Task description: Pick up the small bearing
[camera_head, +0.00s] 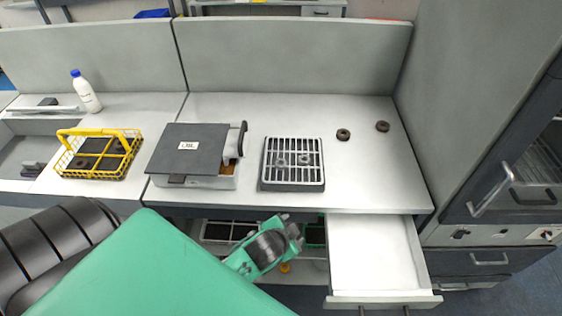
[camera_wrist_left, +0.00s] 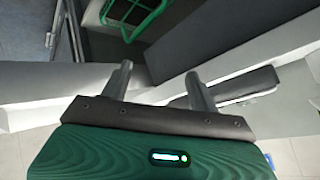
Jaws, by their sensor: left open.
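Two dark ring-shaped bearings lie on the right part of the white table, one left (camera_head: 343,134) and one right (camera_head: 382,126). They look alike in size here. Two grey rings, a left one (camera_head: 281,161) and a right one (camera_head: 304,158), sit on a slotted black-and-white rack (camera_head: 291,184). I cannot tell which ring is the small bearing. My left gripper (camera_head: 292,226) is in front of the table's front edge, apart from all the rings. In the left wrist view its two fingers (camera_wrist_left: 160,82) stand apart with nothing between them. My right gripper is not in view.
A white drawer (camera_head: 374,255) stands open at the front right. A grey-lidded box (camera_head: 186,145) and a yellow basket (camera_head: 128,145) with dark items stand left of the rack. A white bottle (camera_head: 88,96) is farther left. Partitions close the back and right side.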

